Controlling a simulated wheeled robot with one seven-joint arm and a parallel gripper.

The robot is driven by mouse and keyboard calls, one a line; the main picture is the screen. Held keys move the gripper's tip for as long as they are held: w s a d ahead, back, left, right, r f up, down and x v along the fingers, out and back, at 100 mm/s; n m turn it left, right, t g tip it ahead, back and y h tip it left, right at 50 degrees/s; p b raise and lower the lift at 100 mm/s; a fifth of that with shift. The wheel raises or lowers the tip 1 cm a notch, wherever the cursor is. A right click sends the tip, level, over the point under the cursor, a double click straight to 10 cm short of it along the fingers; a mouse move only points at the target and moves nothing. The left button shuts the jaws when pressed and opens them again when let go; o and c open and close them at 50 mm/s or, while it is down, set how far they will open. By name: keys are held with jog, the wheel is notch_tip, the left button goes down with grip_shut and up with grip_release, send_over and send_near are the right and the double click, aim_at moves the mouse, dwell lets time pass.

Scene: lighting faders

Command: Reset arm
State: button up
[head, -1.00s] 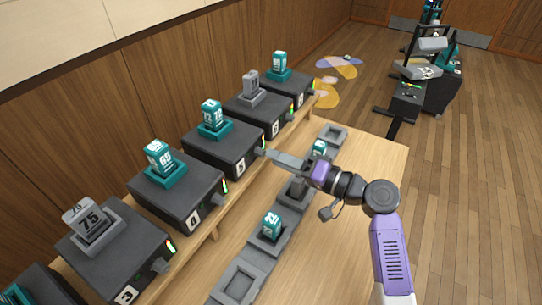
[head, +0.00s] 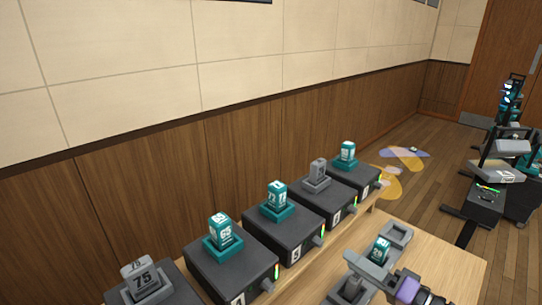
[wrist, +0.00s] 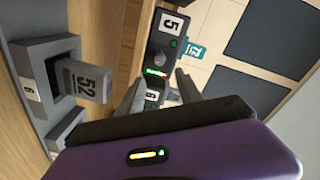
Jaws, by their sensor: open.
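My gripper (head: 370,268) is at the bottom right of the head view, over the tray row on the table. In the wrist view my gripper (wrist: 159,76) has two grey fingers spread apart with nothing between them. Most of my arm is cut off by the lower edge of the head view.
Dark boxes (head: 232,262) with teal or grey numbered blocks line the wall. The table (head: 440,262) is bare at right.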

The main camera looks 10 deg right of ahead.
jog(key=d, duration=0.1)
jog(key=w+d+h, duration=0.1)
jog(key=d+m+t+h, duration=0.1)
jog(key=shift+w+d+r, duration=0.15)
jog(key=shift+w+r, duration=0.2)
jog(key=s+d+f+m+h, duration=0.1)
jog(key=s+d+f+h, duration=0.35)
jog(key=s+h, duration=0.5)
jog(key=s+a+r+n+y, duration=0.1)
jog(key=s+a+n, duration=0.2)
jog(key=s, duration=1.1)
jog(key=s+a+n+g+y, duration=0.1)
jog(key=s+a+n, duration=0.3)
jog(key=s+a, duration=0.6)
jog(key=s+p, duration=0.1)
jog(key=s, duration=0.4)
jog(key=shift+s+a+r+n, duration=0.15)
jog(key=shift+s+r+n, duration=0.1)
jog(key=shift+r+n, duration=0.1)
